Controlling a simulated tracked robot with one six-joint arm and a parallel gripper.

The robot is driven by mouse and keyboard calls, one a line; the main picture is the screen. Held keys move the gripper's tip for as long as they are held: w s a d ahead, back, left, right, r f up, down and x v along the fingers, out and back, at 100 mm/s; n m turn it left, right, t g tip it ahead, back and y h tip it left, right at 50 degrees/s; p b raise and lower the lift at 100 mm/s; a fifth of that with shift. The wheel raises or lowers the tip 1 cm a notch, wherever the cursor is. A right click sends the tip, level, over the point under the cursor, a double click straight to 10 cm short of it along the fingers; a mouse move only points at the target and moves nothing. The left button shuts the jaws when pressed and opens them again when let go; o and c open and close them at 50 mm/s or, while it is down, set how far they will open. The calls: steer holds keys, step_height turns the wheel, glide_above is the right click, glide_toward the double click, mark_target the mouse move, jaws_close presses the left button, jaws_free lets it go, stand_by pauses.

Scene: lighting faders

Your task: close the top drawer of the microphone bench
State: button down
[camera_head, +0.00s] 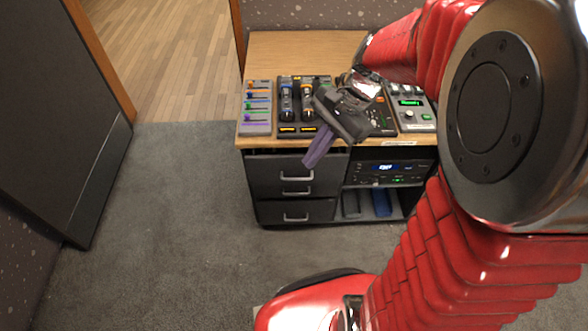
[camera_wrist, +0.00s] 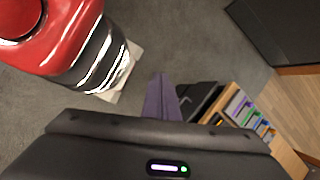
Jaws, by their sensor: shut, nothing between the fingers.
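The microphone bench (camera_head: 300,50) has a wooden top and a stack of dark drawers on its left side. The top drawer (camera_head: 268,172) has a silver handle and its front appears to stand out a little, covering part of the drawer below. My gripper (camera_head: 312,161) has purple fingers, shut and empty, pointing down in front of the bench edge. They overlap the top drawer's right part in the head view; I cannot tell if they touch it. In the wrist view the fingers (camera_wrist: 160,82) show left of a dark part of the bench (camera_wrist: 200,98).
Fader panels (camera_head: 256,108) and other control units stand on the bench top. Right of the drawers are a rack unit (camera_head: 386,170) with a blue display and an open shelf below. A dark panel (camera_head: 60,120) stands at far left.

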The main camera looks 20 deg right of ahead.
steer(key=s+a+r+n+t+h, duration=0.1)
steer(key=s+r+n+t+h, duration=0.4)
steer(key=n, duration=0.8)
steer(key=s+r, duration=0.3)
steer(key=s, duration=0.2)
steer(key=shift+r+n+t, duration=0.3)
steer(key=shift+r+t, duration=0.1)
